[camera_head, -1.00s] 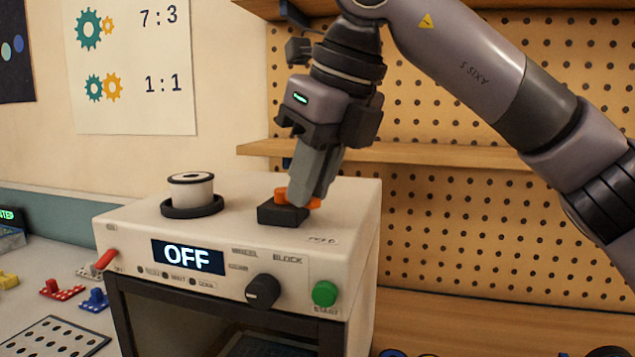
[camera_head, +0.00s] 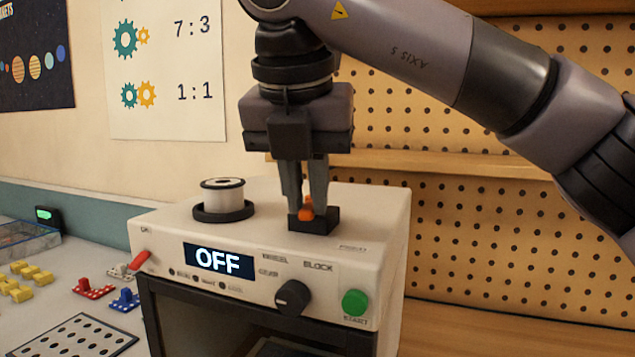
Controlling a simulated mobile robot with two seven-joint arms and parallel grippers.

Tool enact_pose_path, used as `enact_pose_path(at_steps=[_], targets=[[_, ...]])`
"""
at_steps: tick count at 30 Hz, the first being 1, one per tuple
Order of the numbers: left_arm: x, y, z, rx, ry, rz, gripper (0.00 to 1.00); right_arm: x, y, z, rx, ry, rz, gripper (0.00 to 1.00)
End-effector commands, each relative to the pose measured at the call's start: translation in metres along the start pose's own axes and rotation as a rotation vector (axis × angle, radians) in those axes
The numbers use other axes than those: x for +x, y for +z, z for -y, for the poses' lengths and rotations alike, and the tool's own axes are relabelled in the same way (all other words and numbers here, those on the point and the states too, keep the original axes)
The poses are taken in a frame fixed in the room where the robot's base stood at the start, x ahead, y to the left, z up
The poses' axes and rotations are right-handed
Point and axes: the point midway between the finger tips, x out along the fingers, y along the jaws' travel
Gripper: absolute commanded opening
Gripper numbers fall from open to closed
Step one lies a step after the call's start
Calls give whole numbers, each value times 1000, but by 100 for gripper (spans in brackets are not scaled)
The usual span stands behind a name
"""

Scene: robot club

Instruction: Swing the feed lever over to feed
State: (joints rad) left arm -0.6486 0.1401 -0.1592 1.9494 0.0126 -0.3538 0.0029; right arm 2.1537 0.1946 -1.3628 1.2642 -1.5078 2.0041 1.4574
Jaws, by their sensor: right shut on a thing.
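The feed lever (camera_head: 306,210) is a small orange piece on a black base (camera_head: 327,221) on top of the white machine (camera_head: 372,208). My right gripper (camera_head: 306,205) points straight down over the base, and its two fingers are shut on the orange lever. The fingers hide part of the lever, so its exact tilt is hard to tell. The machine's display (camera_head: 218,261) reads OFF. My left gripper is not in view.
A white spool (camera_head: 222,194) stands in a black ring left of the lever. Small coloured parts lie on the table at left. A pegboard with shelf stands behind.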

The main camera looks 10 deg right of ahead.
Motion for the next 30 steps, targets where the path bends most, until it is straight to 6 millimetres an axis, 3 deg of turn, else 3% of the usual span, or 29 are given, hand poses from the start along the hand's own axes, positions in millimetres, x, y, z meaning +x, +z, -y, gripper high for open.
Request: enact_pose_path(at_steps=[12, 29, 30], targets=[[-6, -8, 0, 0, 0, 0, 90, -2, 3, -8, 177, -67, 5, 0], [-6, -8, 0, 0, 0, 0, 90, -2, 3, -9, 203, -76, 4, 0], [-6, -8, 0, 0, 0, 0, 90, -2, 3, -9, 203, -76, 4, 30]])
